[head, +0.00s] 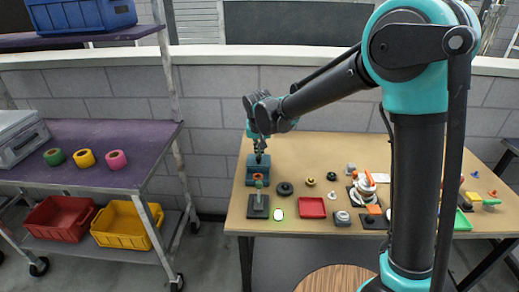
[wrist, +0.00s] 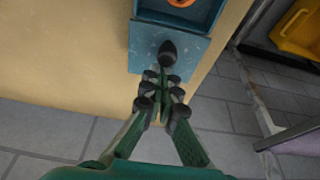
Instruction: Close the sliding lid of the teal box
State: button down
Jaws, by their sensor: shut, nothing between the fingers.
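The teal box stands at the back left of the table, and in the wrist view its open part shows dark inner walls (wrist: 150,17). The flat lid (wrist: 142,58) is slid partly open on the gripper side and carries a dark round knob (wrist: 168,47). An orange ring (wrist: 182,2) shows inside the opening, cut by the frame edge. The box also shows in the head view (head: 250,174), below my gripper (head: 260,157). My gripper (wrist: 163,82) is shut and empty, its fingertips right by the knob; whether they touch it I cannot tell.
A purple-topped cart (head: 90,150) with coloured tape rolls stands left, across a floor gap.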

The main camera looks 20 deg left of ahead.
aim_at(258, 163)
jog(key=s, duration=0.2)
jog(key=s+d, duration=0.1)
jog(key=s, duration=0.2)
jog(key=s+d, duration=0.1)
jog(key=s, duration=0.2)
jog(key=shift+s+f, duration=0.1)
jog(key=shift+s, duration=0.05)
